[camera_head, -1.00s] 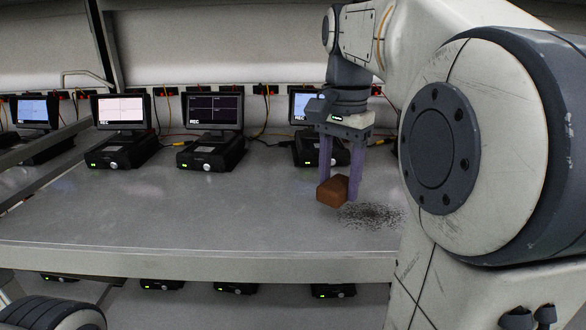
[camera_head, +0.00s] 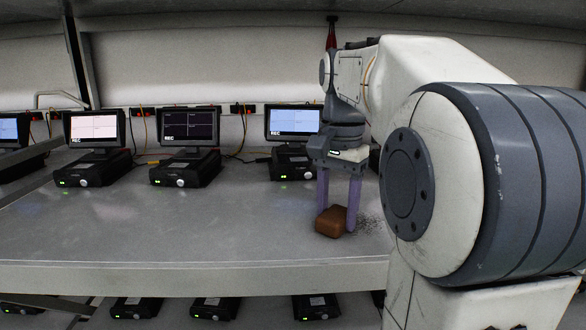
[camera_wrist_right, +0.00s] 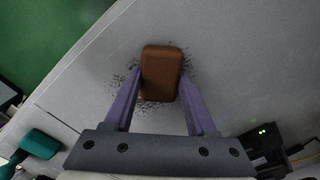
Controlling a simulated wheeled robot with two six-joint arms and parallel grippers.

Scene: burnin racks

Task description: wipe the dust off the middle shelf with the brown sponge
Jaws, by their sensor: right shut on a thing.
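My right gripper (camera_head: 338,228) is shut on the brown sponge (camera_head: 330,222), low over the grey middle shelf (camera_head: 190,225). In the right wrist view the sponge (camera_wrist_right: 161,73) sits between the purple fingers (camera_wrist_right: 160,105). Dark dust (camera_wrist_right: 127,82) shows on both sides of the sponge there. In the head view the dust (camera_head: 371,224) shows just right of the fingers, partly hidden by my arm. I cannot tell for sure whether the sponge touches the shelf. My left gripper is not in view.
Several black recorder units with screens (camera_head: 293,122) stand along the back of the shelf, with cables behind them. More units (camera_head: 215,308) stand on the shelf below. A teal object (camera_wrist_right: 38,144) shows in the right wrist view. The shelf's front left is clear.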

